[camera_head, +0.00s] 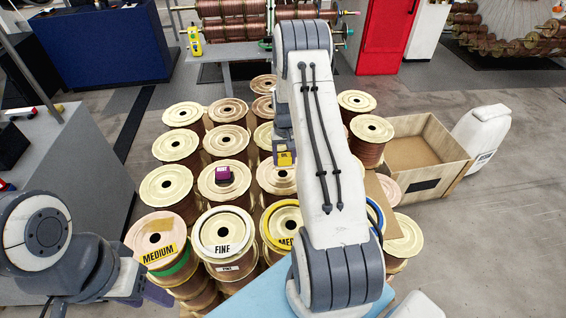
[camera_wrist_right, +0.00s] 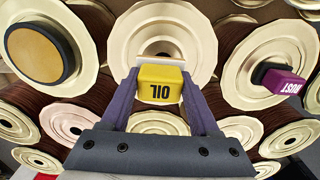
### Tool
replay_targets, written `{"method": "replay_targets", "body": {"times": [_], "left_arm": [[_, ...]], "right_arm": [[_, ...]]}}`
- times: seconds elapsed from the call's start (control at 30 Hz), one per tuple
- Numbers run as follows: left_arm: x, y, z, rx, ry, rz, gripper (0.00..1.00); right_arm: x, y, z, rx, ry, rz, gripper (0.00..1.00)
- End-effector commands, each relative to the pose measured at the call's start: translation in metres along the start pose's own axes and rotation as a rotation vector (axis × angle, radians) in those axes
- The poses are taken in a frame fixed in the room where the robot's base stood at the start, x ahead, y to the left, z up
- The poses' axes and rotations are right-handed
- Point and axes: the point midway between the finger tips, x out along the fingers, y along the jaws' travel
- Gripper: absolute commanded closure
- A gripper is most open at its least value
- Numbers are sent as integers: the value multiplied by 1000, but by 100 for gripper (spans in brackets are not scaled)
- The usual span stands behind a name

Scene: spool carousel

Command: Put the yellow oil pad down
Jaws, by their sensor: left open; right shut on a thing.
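The yellow oil pad (camera_head: 285,159) is a small block with OIL on it; its lettering also shows in the right wrist view (camera_wrist_right: 161,85). My right gripper (camera_wrist_right: 160,78) is shut on it, one purple finger on each side. The pad is over the pale flange of a spool (camera_head: 276,178), with its white edge toward the spool's centre hole. I cannot tell whether it touches. In the head view my right arm hides part of the gripper. My left gripper (camera_head: 155,293) is open at the lower left, beside the MEDIUM spool (camera_head: 155,240).
A purple pad (camera_head: 223,174) sits on the spool to the left. Several spools stand close together, including one marked FINE (camera_head: 222,232). An open wooden crate (camera_head: 428,157) is at right. A grey bench (camera_head: 75,165) is at left.

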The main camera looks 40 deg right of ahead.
Motion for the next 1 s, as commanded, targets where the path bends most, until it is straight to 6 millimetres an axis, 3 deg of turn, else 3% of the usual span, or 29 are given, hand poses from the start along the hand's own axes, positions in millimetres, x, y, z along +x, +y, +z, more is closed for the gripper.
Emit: {"method": "replay_targets", "body": {"times": [0.17,0.47,0.87,0.9,0.93,1.0], "left_arm": [[-6,0,0,0,0,0,50],[-20,2,-1,-1,0,0,50],[-14,1,-1,-1,0,0,50],[-16,1,-1,-1,0,0,50],[-16,1,-1,-1,0,0,50],[-16,1,-1,-1,0,0,50]], "right_arm": [[8,-5,-7,-1,-2,0,90],[44,-5,-7,0,-1,0,90],[51,-4,-7,0,0,0,90],[49,-4,-7,0,0,0,23],[49,-4,-7,0,0,0,11],[49,-4,-7,0,-1,0,8]]}}
